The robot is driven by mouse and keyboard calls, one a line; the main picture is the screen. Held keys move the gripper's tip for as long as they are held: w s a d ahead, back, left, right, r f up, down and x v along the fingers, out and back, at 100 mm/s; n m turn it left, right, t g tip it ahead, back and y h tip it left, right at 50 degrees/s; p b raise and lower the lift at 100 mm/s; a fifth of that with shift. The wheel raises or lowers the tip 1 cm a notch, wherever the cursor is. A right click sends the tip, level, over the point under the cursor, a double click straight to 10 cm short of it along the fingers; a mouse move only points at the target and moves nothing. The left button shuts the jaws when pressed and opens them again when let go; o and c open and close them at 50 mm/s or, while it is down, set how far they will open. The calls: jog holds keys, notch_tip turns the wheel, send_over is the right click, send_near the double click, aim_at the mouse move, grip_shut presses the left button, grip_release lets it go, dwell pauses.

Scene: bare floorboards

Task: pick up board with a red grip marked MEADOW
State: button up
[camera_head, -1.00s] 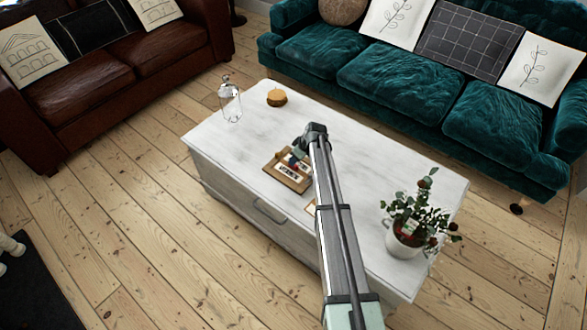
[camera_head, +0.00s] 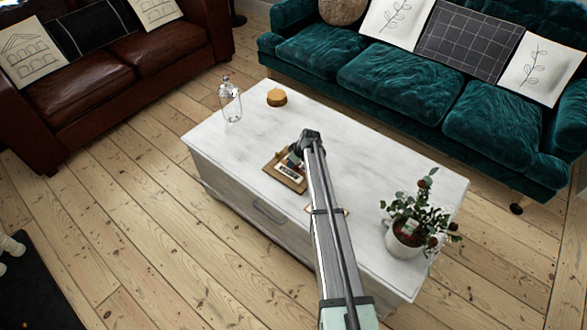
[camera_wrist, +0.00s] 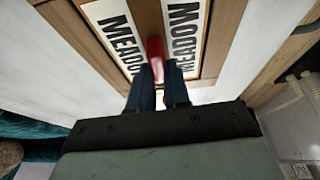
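The wooden board (camera_head: 291,183) lies on the white table, left of my arm, and part of it is hidden by my gripper. In the wrist view the board (camera_wrist: 224,38) shows two white labels reading MEADOW, one on each side of a red grip (camera_wrist: 155,52). My gripper (camera_wrist: 160,78) is over the board, its two dark blue fingers close together with the end of the red grip between them. The fingers look shut on the grip. In the head view my gripper (camera_head: 294,158) is small and partly covered by my wrist.
The white table (camera_head: 225,150) also carries a glass bottle (camera_head: 231,103), a round wooden object (camera_head: 276,97) and a potted plant (camera_head: 407,232). A small brown item (camera_head: 342,210) is partly behind my arm. Sofas stand beyond the table.

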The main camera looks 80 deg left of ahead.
grip_shut()
jog(key=shift+r, duration=0.1)
